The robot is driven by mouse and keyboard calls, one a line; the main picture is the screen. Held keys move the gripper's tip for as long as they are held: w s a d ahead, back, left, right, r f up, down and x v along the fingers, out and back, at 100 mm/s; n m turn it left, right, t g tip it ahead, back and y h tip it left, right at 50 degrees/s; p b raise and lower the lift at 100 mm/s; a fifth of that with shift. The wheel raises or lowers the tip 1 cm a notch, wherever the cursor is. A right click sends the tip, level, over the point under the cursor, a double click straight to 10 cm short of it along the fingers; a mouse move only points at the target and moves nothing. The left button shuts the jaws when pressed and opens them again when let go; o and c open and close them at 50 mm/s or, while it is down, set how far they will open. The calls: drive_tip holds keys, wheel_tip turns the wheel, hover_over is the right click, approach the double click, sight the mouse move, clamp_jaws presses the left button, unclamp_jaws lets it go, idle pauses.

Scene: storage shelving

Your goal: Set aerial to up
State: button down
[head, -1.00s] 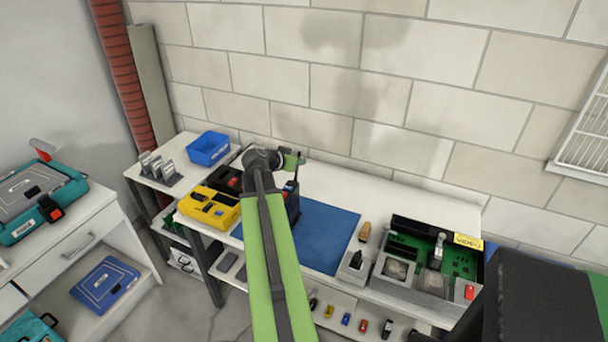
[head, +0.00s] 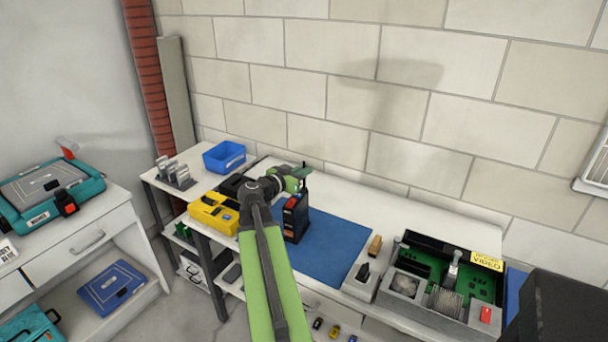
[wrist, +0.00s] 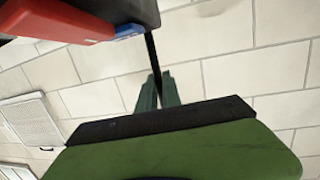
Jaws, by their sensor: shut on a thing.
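A dark handheld radio (head: 296,222) with a red part near its top stands upright on the blue mat (head: 338,244). In the wrist view its black body (wrist: 100,10) hangs in at the upper left, with a red part and a small blue part. The aerial is a thin black rod (wrist: 151,52) running from the body to my gripper (wrist: 158,92). My gripper's green fingers are closed around the aerial's far end. In the head view my gripper (head: 302,174) is just above the radio, and the aerial looks roughly upright.
A yellow case (head: 212,212) stands left of the radio, and a blue bin (head: 224,156) is behind it. An open green circuit unit (head: 462,278) is at the bench's right. The white bench top behind the mat (head: 370,205) is clear.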

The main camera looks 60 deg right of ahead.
drive_tip(key=c, duration=1.5)
unclamp_jaws()
drive_tip(key=shift+d, duration=0.1)
